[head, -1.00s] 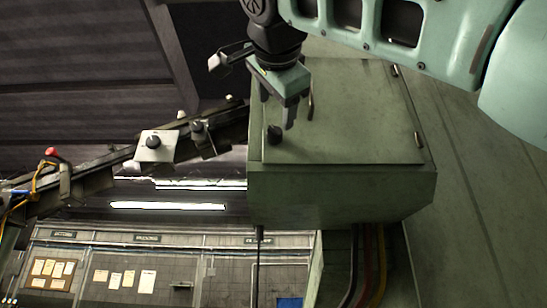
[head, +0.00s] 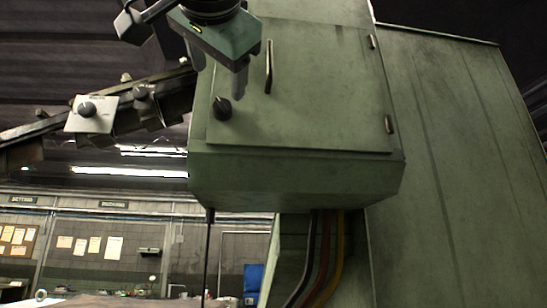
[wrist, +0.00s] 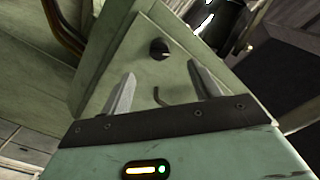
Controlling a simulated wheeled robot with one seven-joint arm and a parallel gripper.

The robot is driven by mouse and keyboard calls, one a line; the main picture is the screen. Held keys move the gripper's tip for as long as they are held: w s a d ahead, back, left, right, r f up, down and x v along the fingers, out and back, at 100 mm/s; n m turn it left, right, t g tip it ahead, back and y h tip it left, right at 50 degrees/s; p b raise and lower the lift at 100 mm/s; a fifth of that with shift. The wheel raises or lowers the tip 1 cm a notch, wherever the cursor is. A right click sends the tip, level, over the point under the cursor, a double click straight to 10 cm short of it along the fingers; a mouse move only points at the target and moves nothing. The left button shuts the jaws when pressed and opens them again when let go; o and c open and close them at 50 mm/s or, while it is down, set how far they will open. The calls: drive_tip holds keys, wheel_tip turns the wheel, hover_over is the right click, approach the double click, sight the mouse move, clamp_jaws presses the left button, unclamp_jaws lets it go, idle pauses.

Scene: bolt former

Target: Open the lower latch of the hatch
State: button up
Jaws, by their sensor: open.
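The hatch (head: 330,95) is a flat green door on the front of a green box, and it lies shut. A round black knob, the lower latch (head: 222,107), sits near its lower left corner. My gripper (head: 217,75) is open and empty, just above the knob in the head view; its right finger ends a little right of and above it. In the wrist view the knob (wrist: 159,48) shows beyond and between the open fingertips (wrist: 161,70), apart from them. The hatch's upper left part is hidden behind my gripper.
A thin bar handle (head: 269,67) stands on the hatch close right of my gripper. Hinges (head: 389,124) are on the right edge. A rail with a white plate and knob (head: 92,113) is at left. Cables (head: 322,255) hang below the box.

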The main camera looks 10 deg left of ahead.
sight(222, 103)
drive_tip(key=p+x, duration=0.2)
drive_tip(key=x, duration=0.2)
drive_tip(key=p+x, duration=0.2)
drive_tip(key=x, duration=0.2)
drive_tip(key=shift+w+d+r, duration=0.1)
drive_tip(key=shift+w+r, duration=0.1)
drive_tip(key=shift+r+n+p, duration=0.1)
drive_tip(key=shift+n+p, duration=0.6)
drive_tip(key=shift+p, duration=0.1)
drive_tip(key=shift+s+r+n+p, duration=0.1)
drive_tip(key=shift+n+p, duration=1.1)
drive_tip(key=shift+p, duration=0.15)
drive_tip(key=shift+f+n+b, duration=0.35)
drive_tip(key=shift+f+n, duration=0.1)
drive_tip(key=shift+n, duration=1.55)
